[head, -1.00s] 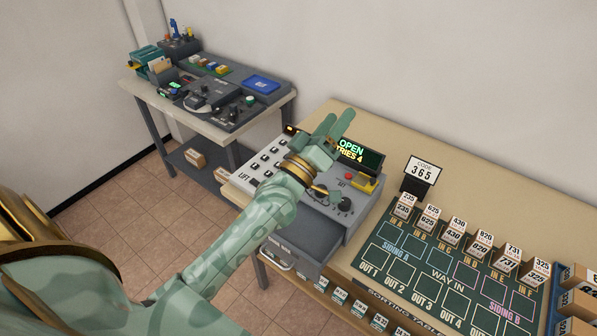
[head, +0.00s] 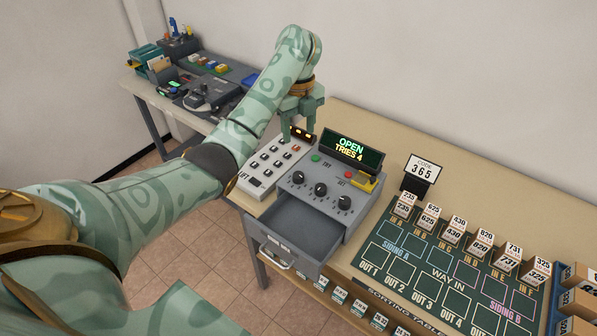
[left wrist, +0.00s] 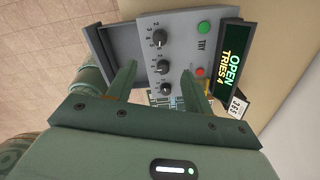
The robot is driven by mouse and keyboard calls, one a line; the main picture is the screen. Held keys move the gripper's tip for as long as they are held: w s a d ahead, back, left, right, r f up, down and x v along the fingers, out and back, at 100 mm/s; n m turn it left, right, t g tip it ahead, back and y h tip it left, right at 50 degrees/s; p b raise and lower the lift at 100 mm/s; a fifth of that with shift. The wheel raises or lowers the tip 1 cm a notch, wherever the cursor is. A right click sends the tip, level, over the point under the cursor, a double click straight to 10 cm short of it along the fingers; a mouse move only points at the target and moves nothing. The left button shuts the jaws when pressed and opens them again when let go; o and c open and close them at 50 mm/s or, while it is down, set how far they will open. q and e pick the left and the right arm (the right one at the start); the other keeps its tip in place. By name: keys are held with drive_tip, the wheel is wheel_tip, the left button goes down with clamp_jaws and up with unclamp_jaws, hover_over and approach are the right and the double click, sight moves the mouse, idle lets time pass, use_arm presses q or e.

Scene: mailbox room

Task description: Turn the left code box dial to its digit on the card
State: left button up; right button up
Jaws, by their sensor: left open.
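The grey code box (head: 329,206) stands on the table with three black dials in a row. The left dial (head: 298,177) is uncovered; it is the top dial (left wrist: 160,38) in the left wrist view. Its exact digit is too small to read. The code card (head: 421,170) reads 365. The box's display (head: 352,150) reads OPEN, TRIES 4, and its front drawer (head: 292,231) is pulled out. My left gripper (head: 299,128) is open and empty, pointing down above and behind the keypad, apart from the dials. Its fingers (left wrist: 158,72) also show apart in the left wrist view. My right gripper is out of view.
A white keypad panel (head: 268,166) sits left of the box. A green button (head: 316,158) and a red button lie behind the dials. The sorting board (head: 440,275) with several numbered blocks lies to the right. A second equipment table (head: 163,116) stands at the back left.

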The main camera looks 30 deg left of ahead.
sight(299, 174)
use_arm(q)
wheel_tip(299, 174, down, 15)
drive_tip(key=b, duration=0.5)
drive_tip(key=c, duration=1)
